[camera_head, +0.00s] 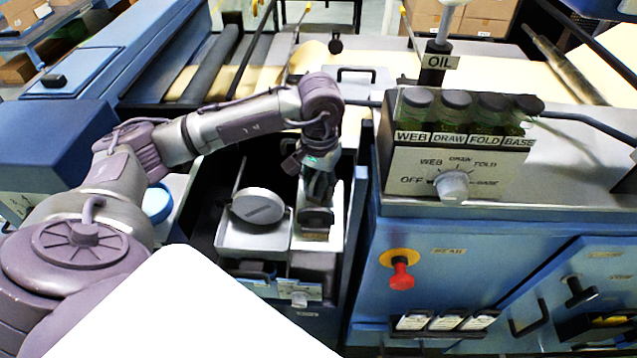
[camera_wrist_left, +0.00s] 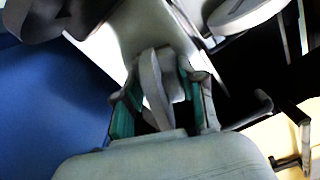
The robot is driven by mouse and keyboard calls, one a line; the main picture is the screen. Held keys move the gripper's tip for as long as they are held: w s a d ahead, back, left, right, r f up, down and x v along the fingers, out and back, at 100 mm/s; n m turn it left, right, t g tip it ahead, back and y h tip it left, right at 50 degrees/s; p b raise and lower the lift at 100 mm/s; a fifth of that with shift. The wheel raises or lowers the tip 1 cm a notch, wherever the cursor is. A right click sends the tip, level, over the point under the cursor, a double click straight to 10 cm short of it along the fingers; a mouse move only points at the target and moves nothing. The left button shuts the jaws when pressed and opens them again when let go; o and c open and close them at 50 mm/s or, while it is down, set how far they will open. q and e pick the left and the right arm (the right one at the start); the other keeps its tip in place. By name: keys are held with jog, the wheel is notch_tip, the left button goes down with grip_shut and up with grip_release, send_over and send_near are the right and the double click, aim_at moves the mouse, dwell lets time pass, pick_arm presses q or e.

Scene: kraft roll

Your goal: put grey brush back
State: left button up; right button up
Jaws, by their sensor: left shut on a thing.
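My left gripper (camera_head: 318,190) points down over the narrow pale compartment at the right of an open drawer. In the left wrist view its teal-padded fingers (camera_wrist_left: 162,105) are shut on the grey handle of the brush (camera_wrist_left: 151,78). In the head view the brush (camera_head: 316,218) shows as a dark block with a tan lower edge just below the fingers. I cannot tell whether its underside touches the compartment floor. My right gripper is not in view.
A blue round object (camera_head: 157,203) is further left. A blue cabinet with a red knob (camera_head: 402,276) and labelled jars (camera_head: 455,106) stands close on the right.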

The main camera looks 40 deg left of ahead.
aim_at(319, 174)
pick_arm(q)
jog(key=o, duration=1.1)
jog(key=shift+r+p, duration=0.25)
jog(key=shift+p, duration=0.15)
jog(key=shift+r+b, duration=0.3)
jog(key=shift+b, duration=0.05)
notch_tip(319, 174, up, 10)
jog(key=shift+w+f+b, duration=0.1)
jog(key=shift+b, duration=0.85)
jog(key=shift+r, duration=0.7)
jog(key=shift+f, duration=0.1)
